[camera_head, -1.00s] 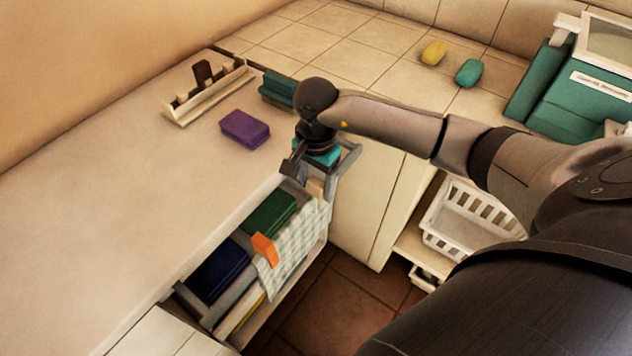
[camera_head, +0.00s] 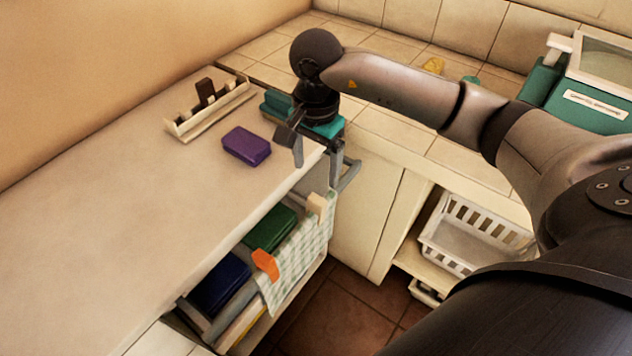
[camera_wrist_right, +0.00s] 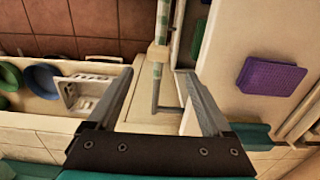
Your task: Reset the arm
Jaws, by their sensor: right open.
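My right gripper (camera_head: 318,165) is open above the far right corner of the counter, close to the towel rail. In the right wrist view its two fingers (camera_wrist_right: 160,105) stand wide apart with nothing held between them. A rail end with a pale block (camera_wrist_right: 158,55) shows beyond and between the fingers. A purple sponge (camera_head: 246,146) lies on the counter left of the gripper; it also shows in the right wrist view (camera_wrist_right: 270,76). My left gripper is in neither view.
A cream rack (camera_head: 210,108) with a brown block stands behind the sponge. Below the counter edge are a checked towel (camera_head: 296,262), an orange tag (camera_head: 265,264), and green (camera_head: 270,228) and blue (camera_head: 219,283) folded items. A white basket (camera_head: 470,237) sits on a low shelf at right.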

